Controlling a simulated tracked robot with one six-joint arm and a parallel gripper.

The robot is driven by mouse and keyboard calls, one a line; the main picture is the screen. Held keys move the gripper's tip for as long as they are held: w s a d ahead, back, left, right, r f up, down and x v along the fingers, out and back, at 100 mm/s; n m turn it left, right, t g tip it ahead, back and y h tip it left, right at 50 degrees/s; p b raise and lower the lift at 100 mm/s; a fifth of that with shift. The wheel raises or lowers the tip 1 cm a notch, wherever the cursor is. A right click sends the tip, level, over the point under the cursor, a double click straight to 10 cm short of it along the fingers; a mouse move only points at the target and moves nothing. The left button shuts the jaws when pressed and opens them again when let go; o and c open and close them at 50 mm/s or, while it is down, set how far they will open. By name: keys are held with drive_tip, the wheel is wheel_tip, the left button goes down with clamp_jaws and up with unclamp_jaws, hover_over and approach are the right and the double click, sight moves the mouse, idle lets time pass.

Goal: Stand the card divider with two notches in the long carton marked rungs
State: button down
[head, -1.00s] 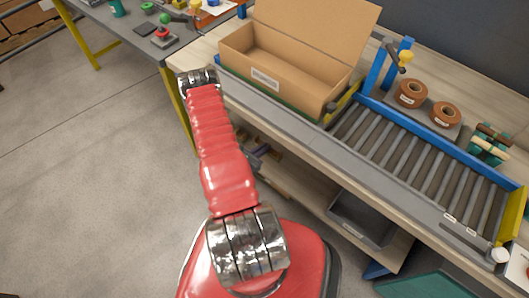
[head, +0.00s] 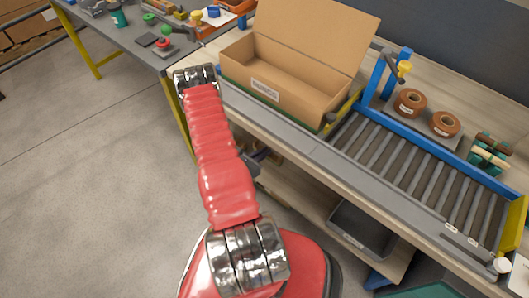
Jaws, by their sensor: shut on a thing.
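A long open carton (head: 236,57) of brown card stands on the bench at the top middle, its tall back flap raised. A white label (head: 264,90) is on its front wall, with print too small to read. The part of its inside that I can see looks empty. I see no card divider with two notches. My red arm rises from the base at the bottom to a metal joint beside the carton's left end. My gripper is not visible, so neither its jaws nor anything in them shows.
A roller conveyor (head: 415,152) with blue and yellow rails runs right of the carton. Behind it stand two brown tape rolls (head: 410,101) and a blue-framed stand (head: 391,72). A grey bin (head: 358,229) is on the lower shelf. A cluttered table (head: 128,38) is at upper left; open floor lies left.

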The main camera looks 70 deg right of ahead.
drive_tip(key=shift+w, duration=0.1)
